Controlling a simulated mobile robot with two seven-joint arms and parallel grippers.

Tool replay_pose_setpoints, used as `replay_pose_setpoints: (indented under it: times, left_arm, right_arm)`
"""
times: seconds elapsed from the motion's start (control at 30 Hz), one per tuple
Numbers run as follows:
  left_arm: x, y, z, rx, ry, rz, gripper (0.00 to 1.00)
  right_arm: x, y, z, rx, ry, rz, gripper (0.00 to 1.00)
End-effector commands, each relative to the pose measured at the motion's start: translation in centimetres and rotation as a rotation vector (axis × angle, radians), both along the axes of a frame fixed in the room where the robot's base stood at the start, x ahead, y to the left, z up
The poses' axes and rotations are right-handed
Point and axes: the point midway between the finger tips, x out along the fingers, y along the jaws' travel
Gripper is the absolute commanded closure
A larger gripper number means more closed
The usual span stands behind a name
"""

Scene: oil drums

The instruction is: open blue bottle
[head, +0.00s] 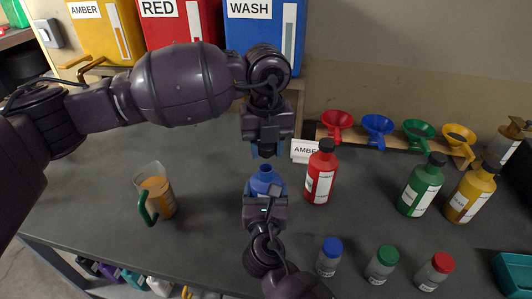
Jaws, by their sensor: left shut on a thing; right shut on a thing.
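The blue bottle (263,183) stands upright near the middle of the counter in the head view. Its neck shows bare, with no cap on it. My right gripper (265,190) comes from below and is shut on the bottle's body, covering its lower part. My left gripper (265,151) points down right above the bottle's neck. It is shut on a small dark thing that looks like the black cap (266,150), apart from the neck by a small gap.
A red bottle (320,173) stands close on the right, before an "AMBER" card (304,151). Green (420,187) and yellow (470,194) bottles stand further right. A jug of amber liquid (157,197) stands left. Small jars (380,265) line the front; funnels (377,128) sit behind.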

Motion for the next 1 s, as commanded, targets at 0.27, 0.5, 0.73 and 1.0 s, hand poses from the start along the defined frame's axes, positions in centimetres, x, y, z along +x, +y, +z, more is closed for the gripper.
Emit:
replay_pose_setpoints:
  times: [0.27,0.5,0.73,1.0]
  left_arm:
    - [0.0,0.0,1.7,0.001,0.0,0.001,0.89]
    - [0.0,0.0,1.6,0.001,0.0,0.001,0.89]
    - [0.0,0.0,1.6,0.001,0.0,0.001,0.89]
    - [0.0,0.0,1.6,0.001,0.0,0.001,0.89]
  right_arm:
    - [0.0,0.0,0.0,-0.001,0.0,0.0,0.91]
    - [0.0,0.0,0.0,0.0,0.0,0.0,0.05]
    - [0.0,0.0,0.0,0.0,0.0,0.0,0.0]
    - [-2.2,0.0,-0.1,-0.001,0.001,0.0,0.0]
